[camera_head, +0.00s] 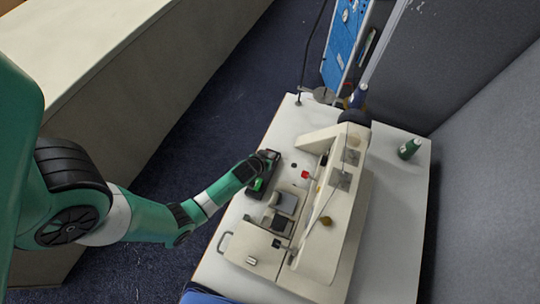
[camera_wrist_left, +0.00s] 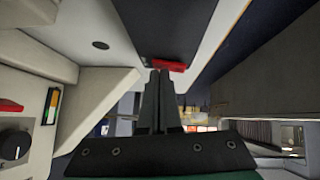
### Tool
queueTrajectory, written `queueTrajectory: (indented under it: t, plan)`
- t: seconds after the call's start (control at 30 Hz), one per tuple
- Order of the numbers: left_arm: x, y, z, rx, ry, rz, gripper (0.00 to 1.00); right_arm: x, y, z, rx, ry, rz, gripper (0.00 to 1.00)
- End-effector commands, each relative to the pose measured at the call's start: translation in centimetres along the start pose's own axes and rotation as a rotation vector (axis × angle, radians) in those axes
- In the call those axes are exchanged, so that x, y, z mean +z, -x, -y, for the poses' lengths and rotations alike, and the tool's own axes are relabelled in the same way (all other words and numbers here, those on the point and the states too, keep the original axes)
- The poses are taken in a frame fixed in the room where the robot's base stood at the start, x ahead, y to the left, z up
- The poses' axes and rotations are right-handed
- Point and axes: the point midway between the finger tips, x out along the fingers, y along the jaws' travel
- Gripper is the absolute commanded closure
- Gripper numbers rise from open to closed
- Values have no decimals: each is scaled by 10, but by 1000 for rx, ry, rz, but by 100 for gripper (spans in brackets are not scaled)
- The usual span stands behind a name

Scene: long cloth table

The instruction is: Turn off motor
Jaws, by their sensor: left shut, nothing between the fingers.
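A white sewing machine (camera_head: 335,215) stands on a pale table. A dark box (camera_head: 264,188) lies at the table's left side, partly hidden by my left gripper. In the left wrist view a dark panel (camera_wrist_left: 165,28) carries a red button or switch (camera_wrist_left: 172,65) at its near edge. My left gripper (camera_head: 268,157) is shut and empty, right over the dark box. In the left wrist view its fingertips (camera_wrist_left: 160,72) are at the red part and overlap it; I cannot tell whether they touch. My right gripper is not in view.
A green spool or bottle (camera_head: 409,148) stands at the table's far right corner. A blue board (camera_head: 345,40) and a pole stand behind the table. A small red part (camera_head: 305,175) shows on the machine. Grey partitions (camera_head: 490,190) close the right side.

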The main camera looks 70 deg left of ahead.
Motion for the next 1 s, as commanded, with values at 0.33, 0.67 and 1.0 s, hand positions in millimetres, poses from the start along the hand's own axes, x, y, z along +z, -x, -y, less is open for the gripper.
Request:
queueTrajectory:
  t: [0.33, 0.67, 1.0]
  plan:
    - [4, 2, 10, -7, 2, 15, 100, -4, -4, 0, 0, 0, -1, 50]
    - [2, 3, 18, -6, 0, 12, 100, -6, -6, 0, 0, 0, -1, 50]
    - [-12, 15, 15, -3, -2, 10, 100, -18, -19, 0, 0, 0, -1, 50]
